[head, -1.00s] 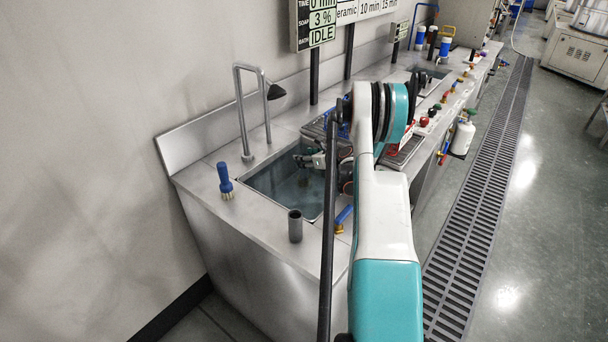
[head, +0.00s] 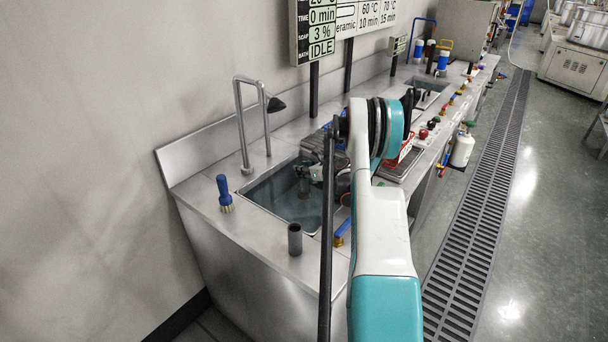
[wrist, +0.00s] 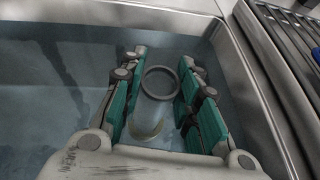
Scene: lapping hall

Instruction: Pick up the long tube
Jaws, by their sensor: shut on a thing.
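A clear tube with a grey ring rim (wrist: 160,83) stands between the fingers in the wrist view; I take it for the long tube. It is see-through, and its lower part is hard to make out against the water. My gripper (wrist: 158,96) has its green-padded fingers on both sides of the tube and is shut on it. In the head view my gripper (head: 308,172) is over the sink basin (head: 262,178), partly hidden by my arm. The tube itself is not clear there.
A dark upright cylinder (head: 295,240) and a blue-handled brush (head: 224,193) stand on the steel counter. A bent tap (head: 245,125) rises behind the basin. A ribbed drain rack (wrist: 290,45) lies beside the basin wall. Blue-handled valve (head: 343,230) sits at the front edge.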

